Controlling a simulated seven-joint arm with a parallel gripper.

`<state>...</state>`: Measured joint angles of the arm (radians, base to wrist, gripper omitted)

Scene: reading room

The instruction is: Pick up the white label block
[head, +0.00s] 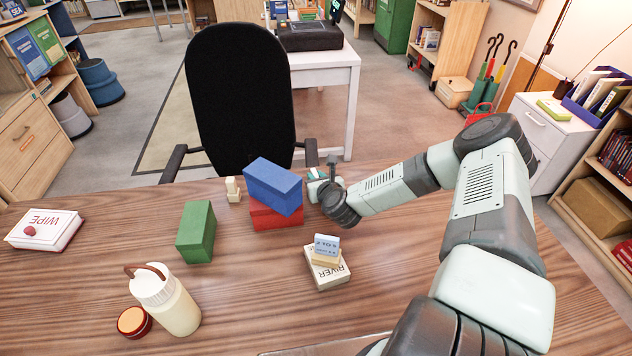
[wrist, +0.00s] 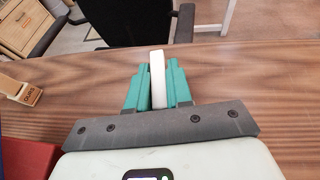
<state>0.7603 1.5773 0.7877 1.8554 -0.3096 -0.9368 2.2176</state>
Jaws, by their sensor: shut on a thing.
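My gripper (wrist: 157,84) has teal fingers and is shut on a thin white block (wrist: 157,72), which stands up between them in the wrist view. No label shows on its visible edge. In the head view my gripper (head: 316,178) is near the table's far edge, just right of the blue block (head: 273,185). There the held block is too small and covered to make out clearly. I cannot tell whether it touches the table.
The blue block rests askew on a red block (head: 276,215). A green block (head: 196,232), a small cream stamp-like piece (head: 233,191), a RIVER box (head: 328,275) bearing small blocks, a bottle (head: 172,305) and a WIPE box (head: 44,230) stand around. A black chair (head: 240,100) is beyond.

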